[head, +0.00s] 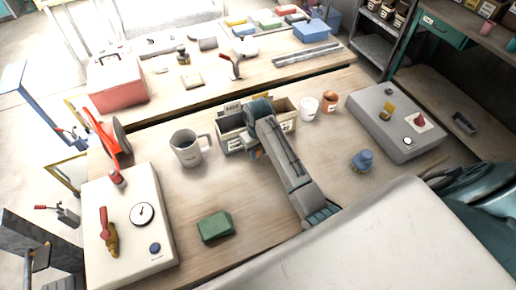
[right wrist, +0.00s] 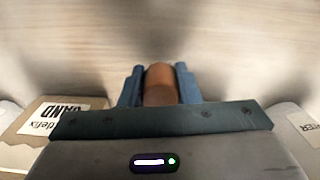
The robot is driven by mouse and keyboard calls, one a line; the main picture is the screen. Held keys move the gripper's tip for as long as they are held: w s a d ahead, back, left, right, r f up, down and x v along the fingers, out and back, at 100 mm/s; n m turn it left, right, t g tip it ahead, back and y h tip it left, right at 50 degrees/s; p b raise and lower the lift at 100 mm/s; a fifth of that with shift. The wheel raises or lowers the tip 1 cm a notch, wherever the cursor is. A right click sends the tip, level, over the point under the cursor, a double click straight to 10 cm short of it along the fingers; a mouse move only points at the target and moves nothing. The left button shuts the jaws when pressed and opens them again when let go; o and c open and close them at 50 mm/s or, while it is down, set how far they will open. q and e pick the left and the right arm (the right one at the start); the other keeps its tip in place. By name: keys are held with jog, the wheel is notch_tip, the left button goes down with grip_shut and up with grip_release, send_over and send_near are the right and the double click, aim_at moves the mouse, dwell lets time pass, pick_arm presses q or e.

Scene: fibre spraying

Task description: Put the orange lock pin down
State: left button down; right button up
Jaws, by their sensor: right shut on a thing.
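My right gripper (head: 256,154) reaches down between the small labelled bins in the middle of the near bench, and my arm hides most of it. In the right wrist view its two blue fingers (right wrist: 160,88) are shut on an orange-brown cylinder (right wrist: 160,84), which looks like the orange lock pin. The pin's lower end is hidden by the gripper body. Pale wood lies beyond the fingertips; I cannot tell whether the pin touches it. My left gripper is not in view.
Labelled bins (head: 232,143) flank my right gripper. A grey mug (head: 186,148), white cup (head: 309,107), orange cup (head: 330,101), green block (head: 214,226) and blue knob (head: 363,160) stand around. Panels (head: 135,262) and (head: 372,102) sit at either side. Bare wood lies around the green block.

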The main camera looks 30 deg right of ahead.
jog(key=shift+f, duration=0.35)
jog(key=shift+f, duration=0.1)
jog(key=o, duration=1)
